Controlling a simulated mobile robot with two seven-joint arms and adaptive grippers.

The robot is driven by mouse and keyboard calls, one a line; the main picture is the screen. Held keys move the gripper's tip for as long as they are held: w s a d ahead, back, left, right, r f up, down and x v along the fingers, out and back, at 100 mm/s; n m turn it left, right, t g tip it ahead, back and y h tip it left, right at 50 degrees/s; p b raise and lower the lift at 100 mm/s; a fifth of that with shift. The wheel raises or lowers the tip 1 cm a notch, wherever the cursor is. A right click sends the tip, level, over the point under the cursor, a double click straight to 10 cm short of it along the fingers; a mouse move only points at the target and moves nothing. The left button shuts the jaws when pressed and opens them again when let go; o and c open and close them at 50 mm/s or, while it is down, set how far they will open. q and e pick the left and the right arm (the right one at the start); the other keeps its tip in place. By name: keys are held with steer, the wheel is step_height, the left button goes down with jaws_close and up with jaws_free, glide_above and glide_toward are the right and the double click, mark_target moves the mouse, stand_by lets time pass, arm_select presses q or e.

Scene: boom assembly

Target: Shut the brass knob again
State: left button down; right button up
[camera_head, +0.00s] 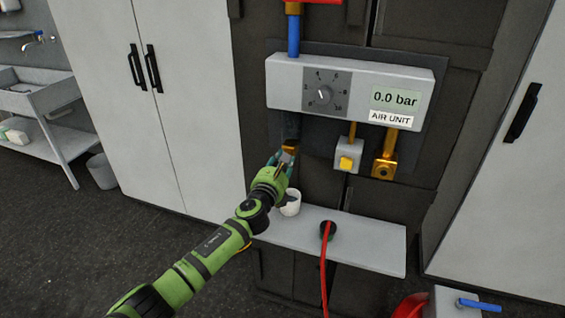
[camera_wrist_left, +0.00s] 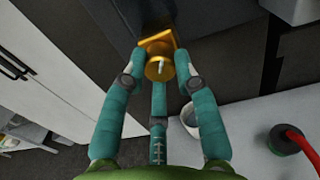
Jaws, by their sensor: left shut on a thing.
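The brass knob (camera_wrist_left: 159,68) is a gold-coloured piece in front of a square brass plate, seen in the left wrist view with a small pale mark on its face. In the head view a bit of the brass (camera_head: 291,149) shows below the left end of the air unit, partly hidden by my gripper. My left gripper (camera_head: 284,158) is at the knob, its teal fingers around it on both sides and shut on it. The fingers also show in the left wrist view (camera_wrist_left: 158,82). The air unit (camera_head: 289,88) reads 0.0 bar. My right gripper is not in view.
A grey shelf (camera_head: 375,240) below holds a white cup (camera_head: 290,204) and a black round end with a red hose (camera_head: 325,262). White cabinets stand on both sides.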

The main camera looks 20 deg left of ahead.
arm_select(q)
steer(key=shift+a+n+h, duration=0.1)
steer(key=shift+n+h, duration=0.4)
steer(key=shift+n, duration=15.9)
steer(key=c, duration=0.9)
jaws_free()
steer(key=shift+c, duration=0.2)
steer(key=shift+f, duration=0.1)
